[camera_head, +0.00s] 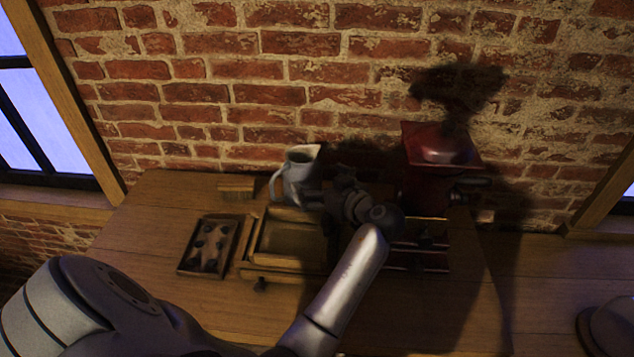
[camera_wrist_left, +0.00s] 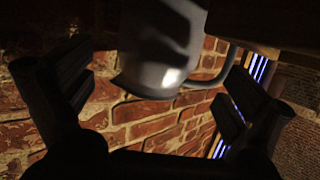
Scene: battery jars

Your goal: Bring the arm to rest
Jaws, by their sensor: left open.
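My left arm reaches over the wooden table, and its dark left gripper (camera_head: 318,199) is beside the grey metal pitcher (camera_head: 296,172) near the brick wall. In the left wrist view the gripper (camera_wrist_left: 155,105) is open, with one finger at each side. The pitcher (camera_wrist_left: 160,60) shows upside down in the upper middle of that view, between and beyond the fingers. I cannot tell whether a finger touches it. Nothing is clamped between the fingers. My forearm hides part of the table. My right gripper is not in view.
A red grinder (camera_head: 440,148) stands right of my gripper, with a red open drawer part (camera_head: 418,262) below it. A wooden box (camera_head: 290,240) and a small tray (camera_head: 184,262) with several dark round items lie left of my forearm. A small wooden block (camera_head: 236,188) lies behind. Table at far left is clear.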

